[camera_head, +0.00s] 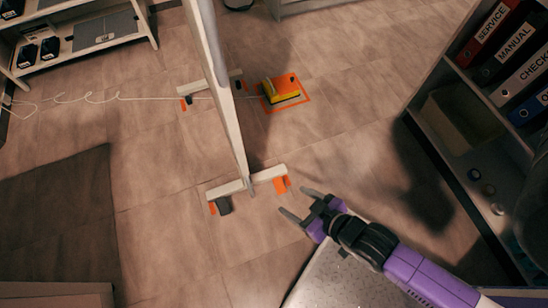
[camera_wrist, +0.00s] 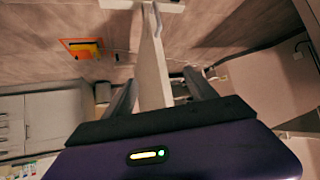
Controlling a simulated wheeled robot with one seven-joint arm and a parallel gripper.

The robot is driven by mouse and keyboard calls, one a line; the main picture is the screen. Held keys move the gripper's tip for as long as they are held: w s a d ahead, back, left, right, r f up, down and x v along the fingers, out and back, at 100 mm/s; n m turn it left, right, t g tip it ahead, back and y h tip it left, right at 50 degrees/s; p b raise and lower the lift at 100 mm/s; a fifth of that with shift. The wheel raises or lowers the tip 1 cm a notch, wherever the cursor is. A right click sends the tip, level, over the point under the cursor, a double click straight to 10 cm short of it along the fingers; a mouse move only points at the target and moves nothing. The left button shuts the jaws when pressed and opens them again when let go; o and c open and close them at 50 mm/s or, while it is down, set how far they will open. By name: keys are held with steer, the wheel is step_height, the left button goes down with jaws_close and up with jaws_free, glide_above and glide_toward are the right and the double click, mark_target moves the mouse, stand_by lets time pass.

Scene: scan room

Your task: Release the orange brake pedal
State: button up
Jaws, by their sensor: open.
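A tall pale panel (camera_head: 228,95) stands on two cross feet. The near foot (camera_head: 236,187) has an orange pedal (camera_head: 282,184) at its right end and a smaller orange piece (camera_head: 212,208) beside a dark caster (camera_head: 224,205) at its left end. The far foot has small orange parts (camera_head: 184,104) too. My gripper (camera_head: 299,203) is open and empty, a little right of and below the near foot's right orange pedal in the head view, apart from it in the picture. In the wrist view the panel (camera_wrist: 152,60) shows between the spread fingers (camera_wrist: 160,80).
A yellow block (camera_head: 283,90) sits on an orange floor square (camera_head: 300,105) behind, with a white cable (camera_head: 140,98) running left. A shelf with binders (camera_head: 490,38) stands right. A dark mat (camera_head: 60,210) lies left. Floor around the near foot is clear.

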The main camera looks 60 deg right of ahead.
steer(key=w+d+f+m+g+b, duration=0.15)
steer(key=w+f+b, duration=0.25)
steer(key=f, duration=1)
steer(key=m+g+y+b, duration=0.1)
steer(key=m+g+b, duration=0.2)
steer(key=g+b, duration=0.9)
glide_above(280, 185)
steer(key=b, duration=0.4)
steer(key=f+t, duration=0.1)
steer(key=f, duration=0.7)
steer(key=f+t, duration=0.1)
steer(key=f, duration=0.7)
steer(key=a+f+t, duration=0.1)
steer(key=f, duration=0.7)
steer(key=shift+t, duration=0.35)
steer(key=shift+d+y, duration=0.3)
steer(key=shift+f+b, duration=2.3)
steer(key=shift+f, duration=1.55)
jaws_close()
